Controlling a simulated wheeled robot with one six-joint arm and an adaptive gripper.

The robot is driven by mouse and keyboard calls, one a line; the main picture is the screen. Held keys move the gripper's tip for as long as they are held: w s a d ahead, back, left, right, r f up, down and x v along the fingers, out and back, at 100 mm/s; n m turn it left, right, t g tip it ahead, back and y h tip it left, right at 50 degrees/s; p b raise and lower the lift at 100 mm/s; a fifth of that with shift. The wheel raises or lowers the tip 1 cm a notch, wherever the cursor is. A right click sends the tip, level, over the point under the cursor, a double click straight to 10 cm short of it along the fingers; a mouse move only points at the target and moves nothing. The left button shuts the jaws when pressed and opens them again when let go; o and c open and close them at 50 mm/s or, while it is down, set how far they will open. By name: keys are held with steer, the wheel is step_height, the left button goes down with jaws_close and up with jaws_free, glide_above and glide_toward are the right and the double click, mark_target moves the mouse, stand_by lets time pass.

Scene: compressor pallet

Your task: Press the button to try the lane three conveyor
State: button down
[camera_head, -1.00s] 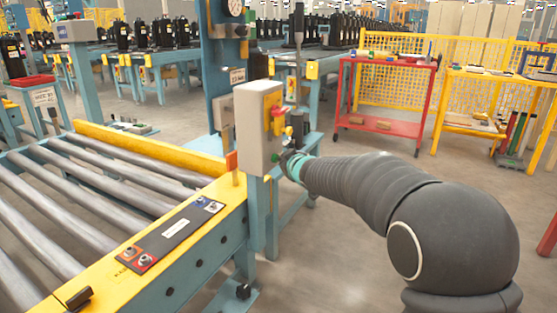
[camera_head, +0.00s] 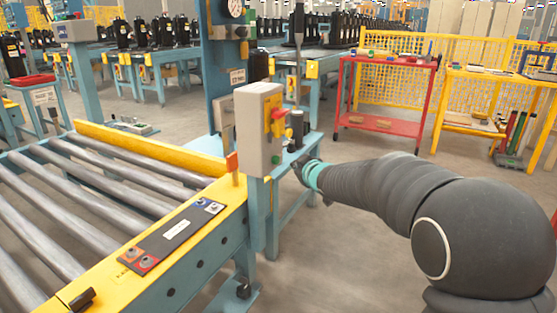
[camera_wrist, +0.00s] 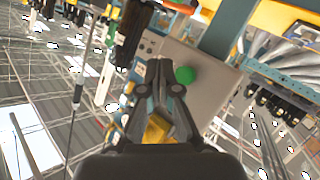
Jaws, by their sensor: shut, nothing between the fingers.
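A grey control box (camera_head: 258,132) stands on a post beside the roller conveyor (camera_head: 95,195). Its side face carries a red knob on a yellow base (camera_head: 277,117) and a green button (camera_head: 276,159) below it. My gripper (camera_head: 301,166) is to the right of the box, apart from it, partly hidden by dark parts around it. In the wrist view my gripper (camera_wrist: 158,72) is shut and empty, its tips beside the green button (camera_wrist: 185,75) in the picture. I cannot read any lane number on the box.
A flat panel with buttons (camera_head: 172,235) lies on the conveyor's yellow rail. A blue column with a gauge (camera_head: 230,80) rises behind the box. A red cart (camera_head: 385,95) and yellow table (camera_head: 490,100) stand at the back right. The floor between is clear.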

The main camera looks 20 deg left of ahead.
steer(key=shift+s+d, duration=0.1)
steer(key=shift+d, duration=1)
